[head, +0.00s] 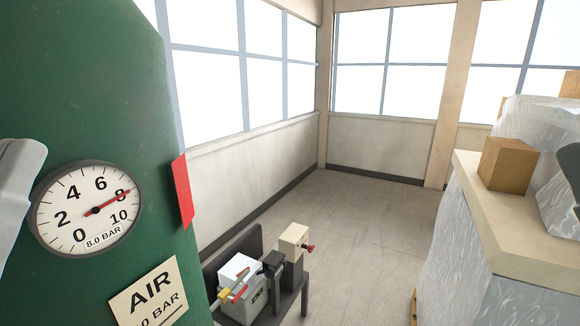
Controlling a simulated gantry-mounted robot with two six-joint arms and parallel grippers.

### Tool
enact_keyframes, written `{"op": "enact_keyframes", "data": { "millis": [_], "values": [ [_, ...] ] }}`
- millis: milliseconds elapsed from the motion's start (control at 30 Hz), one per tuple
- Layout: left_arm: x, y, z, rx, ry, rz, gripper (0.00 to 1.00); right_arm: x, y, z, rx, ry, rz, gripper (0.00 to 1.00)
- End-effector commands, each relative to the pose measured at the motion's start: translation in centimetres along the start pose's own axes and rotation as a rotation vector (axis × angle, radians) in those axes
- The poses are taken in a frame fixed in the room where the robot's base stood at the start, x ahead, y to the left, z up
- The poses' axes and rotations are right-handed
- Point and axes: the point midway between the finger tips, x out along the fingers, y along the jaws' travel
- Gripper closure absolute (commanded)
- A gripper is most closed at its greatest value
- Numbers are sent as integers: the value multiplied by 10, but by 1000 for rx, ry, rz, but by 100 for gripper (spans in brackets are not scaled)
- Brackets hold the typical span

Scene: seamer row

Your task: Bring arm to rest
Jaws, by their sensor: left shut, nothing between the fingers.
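A dark and grey part of my right arm shows at the right edge. My right gripper itself does not show.
The gauge's red needle points near 8. A red plate (182,192) and an AIR label (149,294) are beside it. A low bench (304,290) with small devices stands below. A wrapped stack (465,240) with a carton (505,164) stands right. Floor between is clear.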

Motion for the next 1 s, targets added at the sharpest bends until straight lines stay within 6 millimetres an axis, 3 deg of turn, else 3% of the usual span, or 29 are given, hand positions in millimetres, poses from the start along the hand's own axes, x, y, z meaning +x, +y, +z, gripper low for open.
{"op": "enact_keyframes", "data": {
  "millis": [33,167,300,500,633,867,1000],
  "values": [
    [26,0,-24,0,0,-1,100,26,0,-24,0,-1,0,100],
    [64,-1,-59,1,0,-2,100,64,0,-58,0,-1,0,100],
    [116,-2,-106,2,0,-3,100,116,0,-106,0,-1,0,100],
    [166,-2,-152,2,0,-3,100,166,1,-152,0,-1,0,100],
    [174,-2,-160,2,-1,-4,100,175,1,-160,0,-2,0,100],
    [171,-2,-158,2,0,-4,100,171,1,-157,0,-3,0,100],
    [156,-2,-143,2,0,-4,100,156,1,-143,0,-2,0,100]
  ]
}}
